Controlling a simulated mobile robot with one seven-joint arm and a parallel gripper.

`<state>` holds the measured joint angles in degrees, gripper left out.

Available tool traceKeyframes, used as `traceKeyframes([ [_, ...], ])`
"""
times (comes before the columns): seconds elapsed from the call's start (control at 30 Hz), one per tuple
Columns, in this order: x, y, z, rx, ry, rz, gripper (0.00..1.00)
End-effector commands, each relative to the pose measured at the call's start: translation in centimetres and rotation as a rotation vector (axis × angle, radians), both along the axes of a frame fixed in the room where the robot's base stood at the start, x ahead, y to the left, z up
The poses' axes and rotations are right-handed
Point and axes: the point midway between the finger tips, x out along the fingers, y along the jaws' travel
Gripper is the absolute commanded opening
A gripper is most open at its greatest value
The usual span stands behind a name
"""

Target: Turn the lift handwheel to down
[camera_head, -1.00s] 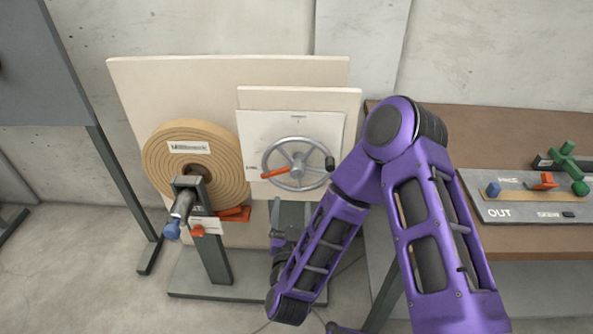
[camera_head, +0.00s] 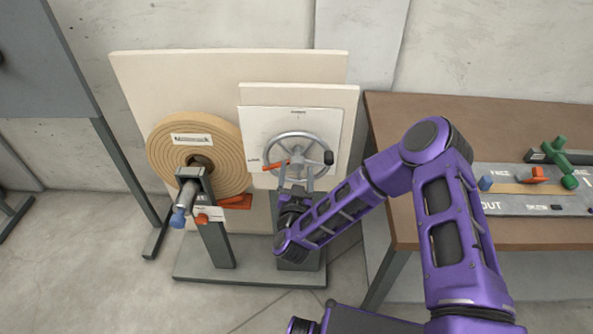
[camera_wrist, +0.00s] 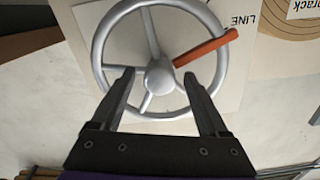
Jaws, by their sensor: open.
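The lift handwheel (camera_head: 297,158) is a silver spoked wheel on a pale panel, with a dark knob on its right rim. An orange pointer (camera_head: 275,165) reaches from near its hub to the left. In the wrist view the handwheel (camera_wrist: 160,72) fills the upper middle, and the orange pointer (camera_wrist: 205,47) slants to the upper right. My gripper (camera_head: 296,184) is at the wheel's lower part. In the wrist view my open gripper (camera_wrist: 158,78) has its fingers apart over the lower wheel, one on each side of the hub. Nothing is visibly held between them. Whether they touch the wheel is unclear.
A large tan spiral roll (camera_head: 165,160) stands left of the wheel, with a blue-tipped crank (camera_head: 178,219) before it. A brown table (camera_head: 430,112) at the right bears a grey panel (camera_head: 525,205) with green and orange parts.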

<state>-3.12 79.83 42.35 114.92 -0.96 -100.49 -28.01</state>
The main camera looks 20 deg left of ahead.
Motion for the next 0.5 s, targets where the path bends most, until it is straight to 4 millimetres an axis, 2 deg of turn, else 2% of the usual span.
traceKeyframes([
  [0.3,0.21,0.07,0.0,0.0,0.001,0.001,0.76],
  [0.5,0.2,0.07,0.0,0.0,0.001,0.001,0.4],
])
